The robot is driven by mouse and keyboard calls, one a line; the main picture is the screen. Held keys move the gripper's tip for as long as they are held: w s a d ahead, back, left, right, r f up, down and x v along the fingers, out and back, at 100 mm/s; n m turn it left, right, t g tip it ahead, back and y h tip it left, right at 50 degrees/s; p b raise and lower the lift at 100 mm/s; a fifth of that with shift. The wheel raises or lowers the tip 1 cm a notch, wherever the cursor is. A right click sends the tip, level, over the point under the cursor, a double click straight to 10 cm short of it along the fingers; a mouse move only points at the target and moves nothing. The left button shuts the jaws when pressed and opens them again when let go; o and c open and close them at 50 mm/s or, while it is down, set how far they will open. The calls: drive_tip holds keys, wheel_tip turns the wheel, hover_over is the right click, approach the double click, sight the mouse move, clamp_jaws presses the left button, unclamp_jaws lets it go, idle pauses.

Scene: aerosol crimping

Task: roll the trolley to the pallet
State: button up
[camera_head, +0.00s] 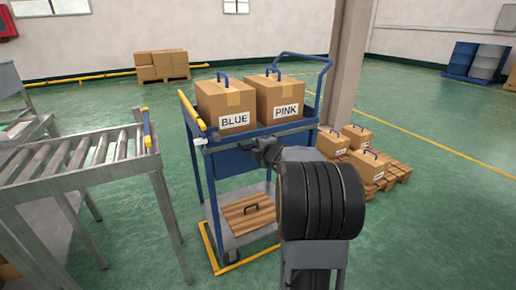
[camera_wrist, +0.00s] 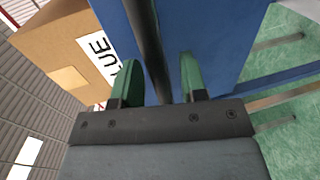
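The blue trolley (camera_head: 245,136) stands in the middle of the head view, with a tall push handle (camera_head: 304,56) at its far right end. Two cartons ride on its top, marked BLUE (camera_head: 225,103) and PINK (camera_head: 278,97). The wooden pallet (camera_head: 399,174) lies on the floor to the right, apart from the trolley, with several small cartons on it. My gripper (camera_head: 258,149) is at the trolley's near side. In the wrist view my gripper (camera_wrist: 158,60) has its green fingers apart, with a dark bar (camera_wrist: 147,40) between them; a gap shows beside the bar.
A roller conveyor (camera_head: 75,155) stands close to the trolley's left. A pillar (camera_head: 347,65) rises behind the trolley, beside the pallet. A wooden board with a handle (camera_head: 247,216) lies on the trolley's lower shelf. Yellow floor rails (camera_head: 209,250) frame the trolley's base. Green floor is open at right.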

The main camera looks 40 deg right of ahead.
drive_tip(key=shift+c, duration=0.4)
clamp_jaws()
